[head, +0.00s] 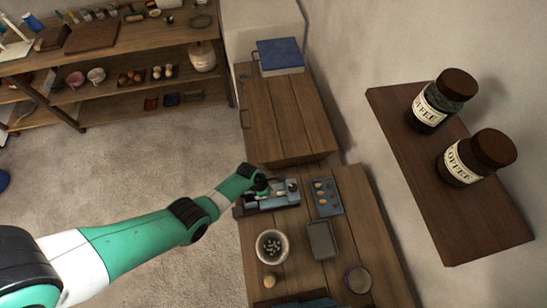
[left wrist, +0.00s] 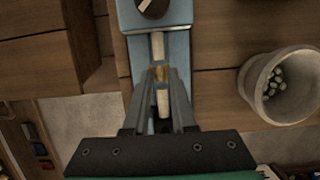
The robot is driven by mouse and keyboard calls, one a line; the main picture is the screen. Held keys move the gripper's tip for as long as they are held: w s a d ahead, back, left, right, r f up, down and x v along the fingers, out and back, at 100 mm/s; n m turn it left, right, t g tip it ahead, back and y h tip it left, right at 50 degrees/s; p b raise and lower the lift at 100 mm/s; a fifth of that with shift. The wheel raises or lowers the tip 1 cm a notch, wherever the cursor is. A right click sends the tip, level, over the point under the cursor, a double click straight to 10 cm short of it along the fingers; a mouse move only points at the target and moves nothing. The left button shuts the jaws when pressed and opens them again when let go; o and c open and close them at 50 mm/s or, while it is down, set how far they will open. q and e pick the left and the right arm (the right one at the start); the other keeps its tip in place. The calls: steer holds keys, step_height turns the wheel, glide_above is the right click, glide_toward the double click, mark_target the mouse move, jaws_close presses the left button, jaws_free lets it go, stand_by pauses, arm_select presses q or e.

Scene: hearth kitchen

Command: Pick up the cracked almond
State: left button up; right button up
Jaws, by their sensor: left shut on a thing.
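A blue-grey cracking device (head: 286,197) stands on the wooden counter in the head view. In the left wrist view its blue body (left wrist: 178,20) carries a dark knob and two pale rods in line. A small brown piece, apparently the almond (left wrist: 158,74), sits between the rod ends. My left gripper (head: 276,186) is over the device, its fingers (left wrist: 160,78) pointing down onto it and closed on the almond. The fingers partly hide the almond, and whether its shell is cracked cannot be made out. My right gripper is not in view.
A blue tray (head: 316,185) with several brown nuts lies right of the device. A pale bowl (head: 261,257) of small grey bits, a grey tray (head: 321,239), a small round tan thing (head: 270,281) and a round jar (head: 357,279) stand nearer. A shelf (head: 460,215) holds two coffee jars.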

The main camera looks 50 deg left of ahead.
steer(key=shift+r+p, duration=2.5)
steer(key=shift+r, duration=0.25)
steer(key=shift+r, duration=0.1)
